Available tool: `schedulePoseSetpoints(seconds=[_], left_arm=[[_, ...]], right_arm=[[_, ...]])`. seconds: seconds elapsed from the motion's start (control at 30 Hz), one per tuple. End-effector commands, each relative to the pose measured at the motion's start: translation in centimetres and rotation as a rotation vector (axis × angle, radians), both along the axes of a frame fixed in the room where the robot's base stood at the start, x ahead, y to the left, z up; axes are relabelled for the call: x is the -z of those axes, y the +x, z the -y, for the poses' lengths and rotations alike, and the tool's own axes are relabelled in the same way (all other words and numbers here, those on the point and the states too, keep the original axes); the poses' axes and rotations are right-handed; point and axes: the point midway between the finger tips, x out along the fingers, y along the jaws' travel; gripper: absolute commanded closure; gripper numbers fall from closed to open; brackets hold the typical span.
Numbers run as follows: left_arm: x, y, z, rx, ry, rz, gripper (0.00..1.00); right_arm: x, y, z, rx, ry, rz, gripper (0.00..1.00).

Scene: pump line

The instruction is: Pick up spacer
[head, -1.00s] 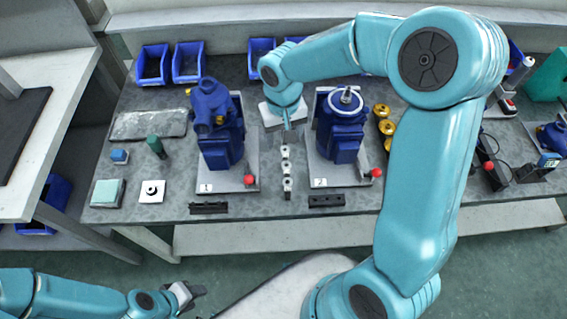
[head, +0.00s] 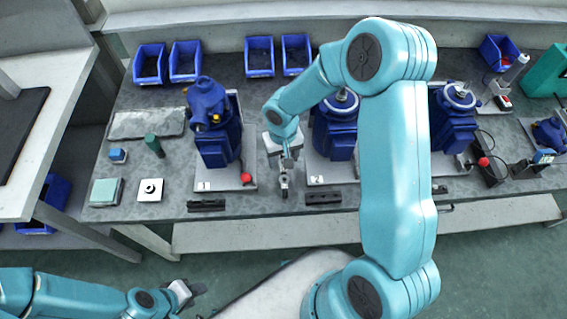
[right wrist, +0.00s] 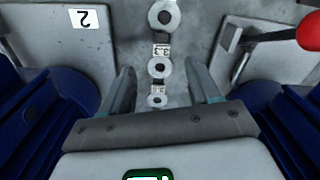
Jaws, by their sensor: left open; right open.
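Several pale ring-shaped spacers lie in a row between the two pump plates. In the right wrist view, one spacer (right wrist: 163,15) is at the top, one (right wrist: 159,67) is in the middle and a smaller one (right wrist: 157,100) is lowest. Small number labels sit between them. My right gripper (right wrist: 162,82) is open, its fingers on either side of the row, with nothing visibly held. In the head view my right gripper (head: 285,168) hides most of the row; the nearest spacer (head: 284,190) shows below it. My left gripper (head: 193,291) is open and empty, low at the left.
A blue pump (head: 214,130) on plate 1 stands left of the row; another blue pump (head: 334,130) on plate 2 stands right. Black blocks (head: 206,205) (head: 323,198) lie along the table's front edge. Blue bins stand behind.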

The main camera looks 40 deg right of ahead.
Motion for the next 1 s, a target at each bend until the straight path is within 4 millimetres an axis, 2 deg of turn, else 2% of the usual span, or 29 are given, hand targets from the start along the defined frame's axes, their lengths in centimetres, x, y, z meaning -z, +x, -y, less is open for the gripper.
schedulePoseSetpoints(seconds=[1.0], left_arm=[[1.1, 0.0, 0.0, 0.0, 0.0, 0.0, 0.57]], right_arm=[[0.5, 0.0, 0.0, -0.001, 0.0, 0.0, 0.39]])
